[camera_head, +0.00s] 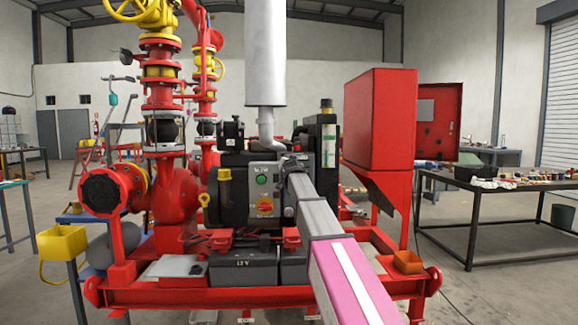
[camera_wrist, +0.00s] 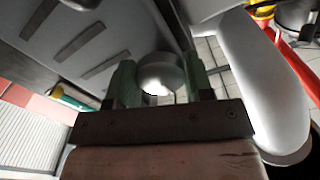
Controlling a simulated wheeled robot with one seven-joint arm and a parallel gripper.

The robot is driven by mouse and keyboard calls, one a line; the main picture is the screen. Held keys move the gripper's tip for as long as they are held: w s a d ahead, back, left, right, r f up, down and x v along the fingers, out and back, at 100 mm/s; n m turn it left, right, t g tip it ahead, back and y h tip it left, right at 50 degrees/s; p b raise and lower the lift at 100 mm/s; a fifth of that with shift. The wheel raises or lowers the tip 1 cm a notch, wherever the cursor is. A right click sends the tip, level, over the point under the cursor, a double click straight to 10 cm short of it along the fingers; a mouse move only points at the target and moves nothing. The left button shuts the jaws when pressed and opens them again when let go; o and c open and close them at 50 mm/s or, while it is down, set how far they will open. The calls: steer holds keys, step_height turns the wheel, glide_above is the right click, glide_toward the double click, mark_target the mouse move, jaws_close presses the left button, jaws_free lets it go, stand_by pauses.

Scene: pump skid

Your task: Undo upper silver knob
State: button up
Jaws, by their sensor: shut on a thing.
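A round silver knob (camera_wrist: 160,70) sits between the two green fingers of my gripper (camera_wrist: 159,82) in the wrist view. The fingers are shut on its sides, and its rim catches the light. A second silver knob (camera_wrist: 82,4) is cut off by the top edge of the wrist view, beside a grey slotted panel (camera_wrist: 85,40). The wrist picture looks turned over, with floor near its top, so the held knob appears to be the upper one. Whether the held knob is still threaded cannot be told.
A pale silver cylinder (camera_wrist: 262,75) stands close to the right of my gripper. In the head view, the silver muffler (camera_head: 265,50) rises above the engine, the control box (camera_head: 264,190) faces me, and a red cabinet (camera_head: 380,120) stands right of my arm.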

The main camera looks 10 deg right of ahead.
steer(key=shift+f+m, duration=0.1)
steer(key=shift+m, duration=0.5)
steer(key=o, duration=0.9)
steer(key=s, duration=1)
steer(key=shift+s+a, duration=0.25)
steer(key=shift+s, duration=0.15)
